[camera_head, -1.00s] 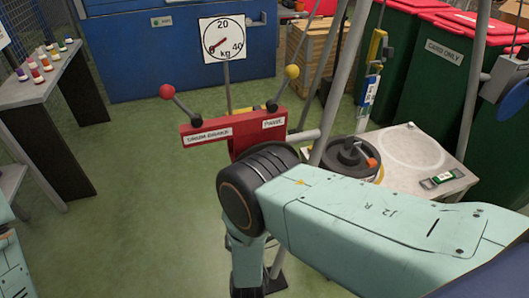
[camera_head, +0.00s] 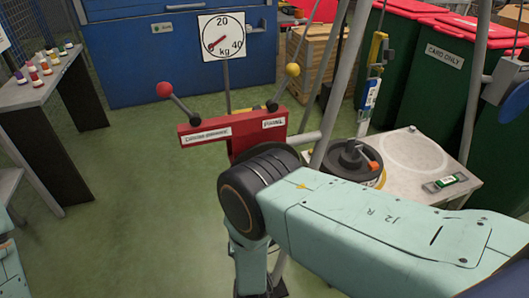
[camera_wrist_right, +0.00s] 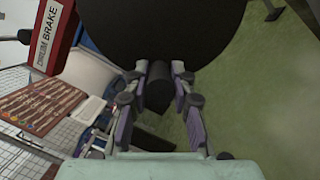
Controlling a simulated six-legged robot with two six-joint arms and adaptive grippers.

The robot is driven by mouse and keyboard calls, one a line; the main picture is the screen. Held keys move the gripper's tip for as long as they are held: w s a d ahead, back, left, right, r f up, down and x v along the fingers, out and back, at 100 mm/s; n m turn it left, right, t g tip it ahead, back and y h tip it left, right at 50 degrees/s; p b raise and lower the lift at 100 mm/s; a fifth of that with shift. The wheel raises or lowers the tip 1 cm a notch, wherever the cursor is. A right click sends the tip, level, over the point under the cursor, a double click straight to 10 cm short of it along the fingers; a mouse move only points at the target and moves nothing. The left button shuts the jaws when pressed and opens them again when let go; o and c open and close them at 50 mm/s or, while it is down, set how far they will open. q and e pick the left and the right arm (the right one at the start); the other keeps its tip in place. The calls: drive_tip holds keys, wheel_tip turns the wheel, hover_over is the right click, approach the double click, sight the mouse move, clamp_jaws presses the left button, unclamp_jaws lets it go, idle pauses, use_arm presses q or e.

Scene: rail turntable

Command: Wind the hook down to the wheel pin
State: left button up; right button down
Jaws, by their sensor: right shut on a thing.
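The hook gear, a yellow top with a blue-and-white body (camera_head: 371,92), hangs by the tripod leg in the head view. Its lower tip is above the black wheel, too small to tell whether it touches. The black wheel (camera_head: 345,166) lies on the pale table with an orange pin (camera_head: 372,166). My right gripper (camera_wrist_right: 158,75) is shut on a dark cylindrical handle (camera_wrist_right: 157,92) in the right wrist view, in front of a large black round part (camera_wrist_right: 165,30). My right arm covers that area in the head view. My left gripper is out of view.
A red lever box (camera_head: 235,133) with red and yellow knobs stands before a kg dial (camera_head: 222,37). Grey tripod legs (camera_head: 334,85) stand close to my right arm. Green bins (camera_head: 440,62) are at the right. Green floor (camera_head: 140,170) is free at the left.

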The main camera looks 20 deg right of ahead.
drive_tip(key=shift+s+f, duration=0.2)
drive_tip(key=shift+f, duration=0.1)
drive_tip(key=shift+d+f+n+b, duration=0.35)
drive_tip(key=shift+n+b, duration=0.3)
drive_tip(key=shift+b, duration=0.25)
drive_tip(key=shift+d+f+n+b, duration=0.2)
drive_tip(key=shift+f+n+b, duration=0.15)
drive_tip(key=shift+n+b, duration=0.4)
drive_tip(key=c, duration=1.5)
unclamp_jaws()
drive_tip(key=o, duration=0.6)
drive_tip(key=shift+w+r, duration=0.15)
drive_tip(key=shift+r, duration=0.05)
